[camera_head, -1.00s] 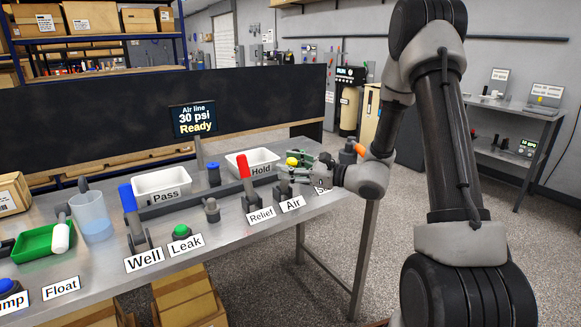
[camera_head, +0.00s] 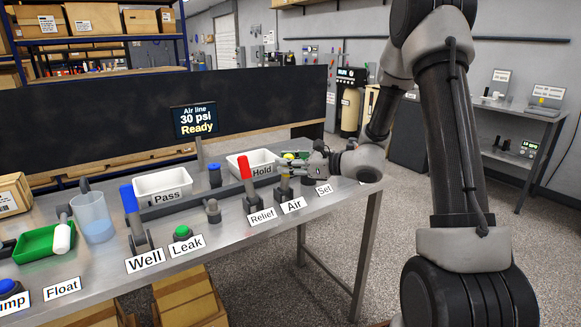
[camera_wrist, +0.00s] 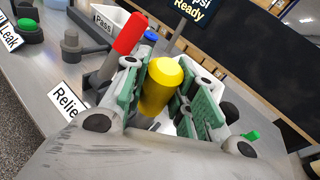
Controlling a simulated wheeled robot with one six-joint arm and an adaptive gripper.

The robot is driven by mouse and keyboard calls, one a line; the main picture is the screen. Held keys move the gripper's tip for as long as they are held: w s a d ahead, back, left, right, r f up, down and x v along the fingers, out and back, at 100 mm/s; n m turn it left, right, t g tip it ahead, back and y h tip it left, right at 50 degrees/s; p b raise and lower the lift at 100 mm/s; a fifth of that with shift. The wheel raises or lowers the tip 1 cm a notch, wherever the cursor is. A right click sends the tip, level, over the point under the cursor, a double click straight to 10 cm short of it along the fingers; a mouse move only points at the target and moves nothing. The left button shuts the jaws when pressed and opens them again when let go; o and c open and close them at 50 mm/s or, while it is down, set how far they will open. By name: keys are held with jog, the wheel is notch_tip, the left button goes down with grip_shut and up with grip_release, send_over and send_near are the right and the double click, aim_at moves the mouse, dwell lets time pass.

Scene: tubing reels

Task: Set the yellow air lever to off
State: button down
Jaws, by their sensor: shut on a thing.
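The yellow air lever (camera_wrist: 160,88) stands between the green-padded fingers of my gripper (camera_wrist: 163,78) in the wrist view. My gripper is shut on its yellow handle. In the head view, my gripper (camera_head: 292,164) reaches in from the right, above the Air label (camera_head: 293,206). It hides most of the lever there, and only a little yellow (camera_head: 288,156) shows at its fingers. The lever's base is largely hidden in the wrist view. The air line display (camera_head: 195,120) reads 30 psi and Ready.
The red relief lever (camera_head: 246,168) stands upright close to the left of my gripper; it also shows in the wrist view (camera_wrist: 124,36). The white Hold bin (camera_head: 239,161) is behind. The blue Well lever (camera_head: 129,200) is farther left. A dark panel (camera_head: 90,120) backs the bench.

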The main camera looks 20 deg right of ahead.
jog(key=w+a+m+g+h, duration=0.2)
jog(key=w+m+g+h, duration=0.1)
jog(key=w+g, duration=0.2)
jog(key=shift+w+a+f+g+h, duration=0.2)
jog(key=shift+w+f+g+h, duration=0.15)
jog(key=shift+w, duration=0.85)
jog(key=c, duration=1.1)
grip_release()
jog(key=shift+f, duration=0.1)
jog(key=shift+c, duration=0.2)
jog(key=v, duration=1.2)
